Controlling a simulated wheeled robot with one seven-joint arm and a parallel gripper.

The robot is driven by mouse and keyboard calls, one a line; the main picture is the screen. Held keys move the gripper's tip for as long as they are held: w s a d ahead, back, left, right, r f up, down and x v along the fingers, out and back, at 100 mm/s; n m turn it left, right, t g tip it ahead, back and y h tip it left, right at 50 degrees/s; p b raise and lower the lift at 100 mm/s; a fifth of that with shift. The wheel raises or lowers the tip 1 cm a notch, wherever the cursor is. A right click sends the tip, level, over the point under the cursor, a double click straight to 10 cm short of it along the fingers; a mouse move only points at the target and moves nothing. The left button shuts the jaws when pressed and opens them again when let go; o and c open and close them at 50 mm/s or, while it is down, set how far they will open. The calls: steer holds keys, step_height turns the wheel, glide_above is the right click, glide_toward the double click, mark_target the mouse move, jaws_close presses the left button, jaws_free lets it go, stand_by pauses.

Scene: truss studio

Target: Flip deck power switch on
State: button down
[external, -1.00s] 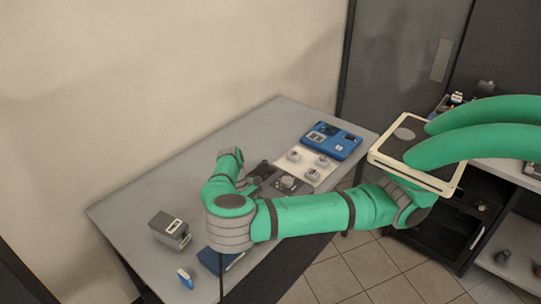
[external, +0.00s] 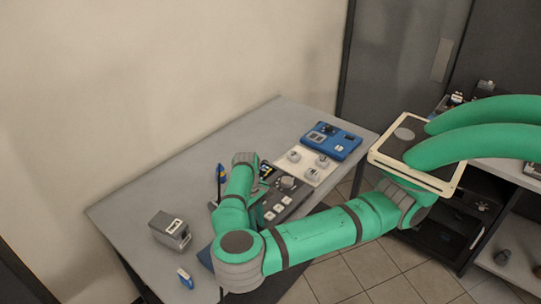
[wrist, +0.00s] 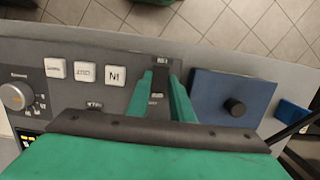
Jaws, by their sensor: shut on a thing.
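The deck is a dark grey panel. In the wrist view (wrist: 74,98) it carries a round silver knob (wrist: 16,96) at the left and three white square buttons (wrist: 85,72). In the external view the deck (external: 294,195) lies on the table, partly behind my arm. A dark upright switch (wrist: 159,78) sits in the panel's right part. My gripper (wrist: 160,85) has its green fingers on either side of this switch and is shut on it. The switch's exact tilt is hard to tell. In the external view my arm hides the fingertips.
Right of the deck is a blue box (wrist: 215,92) with a black knob. A small blue item (external: 186,278) and a grey box (external: 171,230) stand at the table's near left. A white panel with knobs (external: 313,173) and a blue device (external: 332,140) lie beyond.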

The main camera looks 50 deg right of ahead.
steer(key=c, duration=1.6)
jaws_free()
steer(key=shift+o, duration=0.2)
step_height(320, 180, up, 11)
steer(key=w, duration=0.1)
steer(key=shift+w+f, duration=0.15)
